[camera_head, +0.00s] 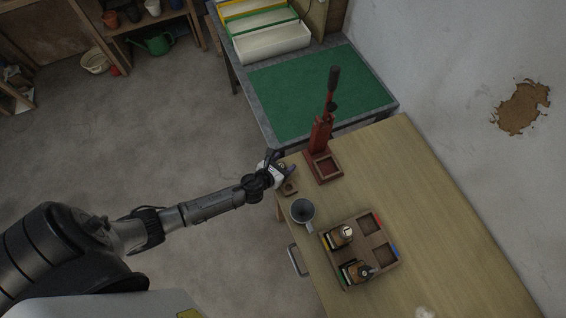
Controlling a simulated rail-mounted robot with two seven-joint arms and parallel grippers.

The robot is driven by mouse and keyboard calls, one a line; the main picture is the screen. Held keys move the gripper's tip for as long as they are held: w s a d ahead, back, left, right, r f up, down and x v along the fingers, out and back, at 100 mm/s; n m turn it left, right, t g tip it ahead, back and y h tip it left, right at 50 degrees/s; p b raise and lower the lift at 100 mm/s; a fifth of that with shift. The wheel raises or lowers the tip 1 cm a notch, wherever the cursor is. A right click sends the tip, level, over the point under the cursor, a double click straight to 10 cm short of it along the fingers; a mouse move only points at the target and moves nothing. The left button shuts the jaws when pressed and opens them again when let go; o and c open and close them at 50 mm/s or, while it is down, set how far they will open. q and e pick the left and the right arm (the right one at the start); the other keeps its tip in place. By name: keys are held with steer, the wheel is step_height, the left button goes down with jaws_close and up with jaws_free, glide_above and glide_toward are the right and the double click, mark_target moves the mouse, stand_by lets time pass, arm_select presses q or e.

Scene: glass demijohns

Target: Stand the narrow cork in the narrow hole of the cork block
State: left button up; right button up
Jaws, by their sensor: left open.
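My left gripper (284,168) reaches in from the left and is open over the near-left edge of the wooden table. A small brown block (290,189), which looks like the cork block, lies on the table just below the gripper in the picture. A dark hole seems to show in it. The gripper appears above or beside it; I cannot tell whether they touch. The narrow cork cannot be made out; the fingers may hide it. My right gripper is not in view.
A red lever stand (321,140) with a square base stands right of the gripper. The table's (440,220) right side is clear. A green-topped bench (310,95) lies behind.

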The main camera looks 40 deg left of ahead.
arm_select(q)
steer(key=p+v, duration=0.1)
steer(key=v, duration=1.2)
steer(key=shift+s, duration=0.4)
steer(key=shift+r, duration=0.1)
